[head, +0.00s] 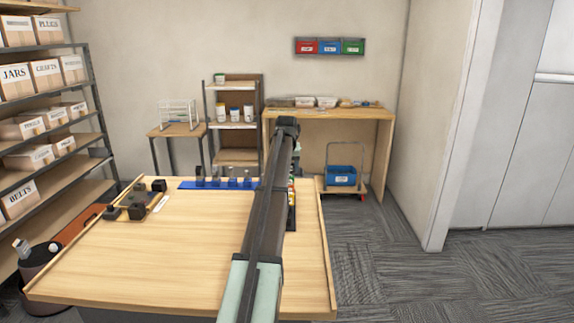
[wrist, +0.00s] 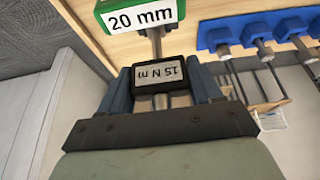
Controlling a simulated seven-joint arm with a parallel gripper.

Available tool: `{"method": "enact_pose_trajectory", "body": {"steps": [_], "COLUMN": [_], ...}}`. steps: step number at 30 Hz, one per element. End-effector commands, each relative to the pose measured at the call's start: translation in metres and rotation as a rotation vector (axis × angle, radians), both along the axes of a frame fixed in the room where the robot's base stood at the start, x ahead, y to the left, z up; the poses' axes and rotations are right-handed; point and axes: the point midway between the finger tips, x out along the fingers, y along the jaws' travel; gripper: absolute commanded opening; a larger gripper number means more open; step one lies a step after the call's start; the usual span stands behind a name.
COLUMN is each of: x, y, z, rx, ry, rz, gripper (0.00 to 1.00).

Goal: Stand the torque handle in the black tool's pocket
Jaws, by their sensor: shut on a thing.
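In the wrist view my gripper (wrist: 163,82) is shut on a black block with a white label reading "15 N m", the torque handle (wrist: 150,87). A metal shaft (wrist: 155,42) runs from it toward a green-framed "20 mm" sign (wrist: 127,18), which hides part of it. I cannot tell whether shaft and sign touch. In the head view my arm hides the gripper and the handle. A dark holder with coloured labels (head: 292,200) shows partly behind my arm at the table's right. Black blocks (head: 137,211) stand on a board at the left. I cannot tell which pocket is the black tool's.
A blue rack (head: 205,184) with several upright pieces stands along the table's far edge; it also shows in the wrist view (wrist: 240,32). The wooden table (head: 170,260) is clear in front and has raised side edges. Shelves (head: 55,140) stand at the left.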

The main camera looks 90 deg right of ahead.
Motion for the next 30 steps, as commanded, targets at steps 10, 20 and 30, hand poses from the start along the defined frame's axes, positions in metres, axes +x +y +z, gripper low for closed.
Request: {"method": "enact_pose_trajectory", "body": {"steps": [10, 20, 30], "x": [0.0, 0.0, 0.0], "y": [0.0, 0.0, 0.0], "z": [-0.015, -0.021, -0.022], "rx": [-0.001, -0.001, -0.001], "ry": [0.0, 0.0, 0.0], "rz": [0.0, 0.0, 0.0], "gripper": [0.15, 0.15, 0.72]}}
